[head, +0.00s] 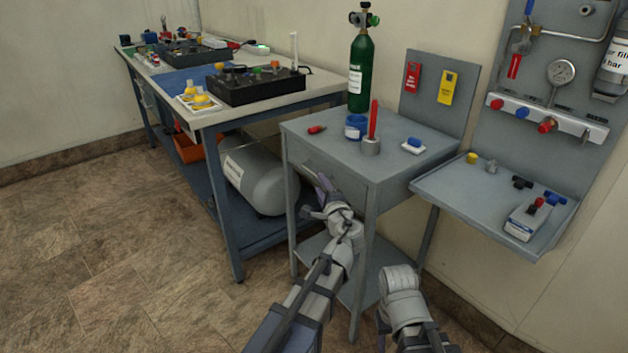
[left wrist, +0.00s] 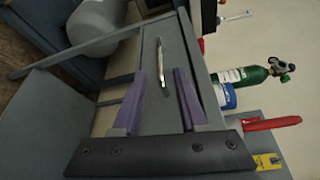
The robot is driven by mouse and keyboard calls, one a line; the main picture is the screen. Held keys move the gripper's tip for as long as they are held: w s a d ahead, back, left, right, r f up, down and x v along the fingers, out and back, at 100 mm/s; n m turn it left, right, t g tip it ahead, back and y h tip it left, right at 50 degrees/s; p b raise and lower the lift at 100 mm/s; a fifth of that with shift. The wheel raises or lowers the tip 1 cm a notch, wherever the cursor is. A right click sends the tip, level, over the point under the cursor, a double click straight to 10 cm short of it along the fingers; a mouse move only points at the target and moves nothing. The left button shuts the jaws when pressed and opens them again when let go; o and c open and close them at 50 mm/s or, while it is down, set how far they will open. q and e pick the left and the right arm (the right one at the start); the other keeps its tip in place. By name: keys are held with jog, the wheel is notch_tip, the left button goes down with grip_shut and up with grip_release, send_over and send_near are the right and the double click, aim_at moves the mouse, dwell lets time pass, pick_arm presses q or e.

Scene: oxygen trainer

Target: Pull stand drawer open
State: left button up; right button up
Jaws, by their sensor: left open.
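The grey stand (head: 300,130) is a small table with a drawer under its top. In the left wrist view, the drawer front (left wrist: 185,60) looks flush with the stand, and its slim metal handle (left wrist: 161,62) shows clearly. My left gripper (head: 314,196) is at the stand's front, by the drawer. In the left wrist view, its purple fingers (left wrist: 160,78) are open, one on each side of the handle's line, with no clear contact.
A green cylinder (head: 362,70), a blue-rimmed jar (head: 356,126) and a red tool in a holder (head: 371,146) stand on the stand. A workbench (head: 222,118) with a grey tank (head: 265,175) below is left. A wall shelf (head: 440,185) is right. Floor at left is free.

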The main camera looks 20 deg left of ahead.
aim_at(314, 173)
pick_arm(q)
jog(key=x, duration=0.7)
jog(key=shift+w+a+b, duration=0.25)
jog(key=shift+w+b, duration=0.05)
jog(key=shift+c, duration=0.4)
grip_shut()
dwell(0.8)
